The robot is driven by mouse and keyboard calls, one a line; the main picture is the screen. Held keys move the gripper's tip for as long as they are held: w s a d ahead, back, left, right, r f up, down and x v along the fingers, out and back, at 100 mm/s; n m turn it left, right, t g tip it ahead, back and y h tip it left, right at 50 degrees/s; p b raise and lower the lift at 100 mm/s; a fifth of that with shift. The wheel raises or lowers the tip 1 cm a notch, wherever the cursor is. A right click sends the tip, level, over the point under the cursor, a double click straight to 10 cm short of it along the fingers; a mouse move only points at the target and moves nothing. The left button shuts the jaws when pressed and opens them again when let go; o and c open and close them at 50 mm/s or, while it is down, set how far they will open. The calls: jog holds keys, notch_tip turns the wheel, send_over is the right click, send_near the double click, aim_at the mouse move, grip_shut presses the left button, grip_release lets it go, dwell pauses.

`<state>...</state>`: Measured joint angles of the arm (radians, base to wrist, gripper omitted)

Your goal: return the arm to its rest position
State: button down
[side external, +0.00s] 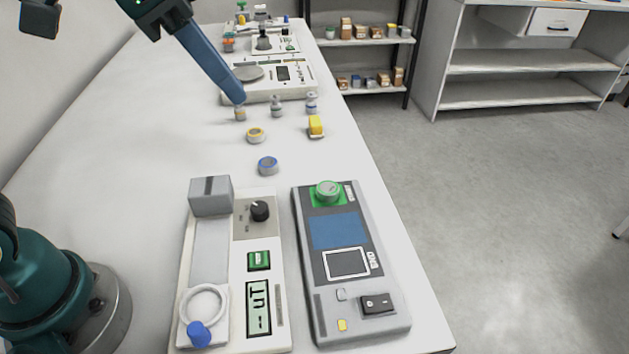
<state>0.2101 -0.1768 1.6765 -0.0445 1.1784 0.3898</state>
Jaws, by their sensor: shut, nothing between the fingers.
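My gripper (237,98) is in the upper left part of the side external view. Its long blue fingers are shut together with nothing between them. They slant down to the right from the dark wrist at the top edge. The fingertips appear just above or in front of a small vial (240,114) on the white table (150,150). I cannot tell whether they touch it. The top of that vial is partly hidden by the fingertips. My teal base shows at the lower left, and the rest of my arm is mostly out of frame.
Two more vials (277,106) (311,103), a yellow-ringed disc (256,135), a blue-ringed disc (268,166) and a yellow block (316,126) stand nearby. A scale (300,90) is behind; two devices (273,222) (384,272) are in front. The table's left side is clear.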

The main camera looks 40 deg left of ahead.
jog(key=s+a+f+n+y, duration=0.1)
jog(key=s+a+f+n, duration=0.5)
jog(key=s+f, duration=0.3)
jog(key=shift+s+a+f+n+y, duration=0.2)
jog(key=shift+s+n+y, duration=0.1)
jog(key=shift+n, duration=0.1)
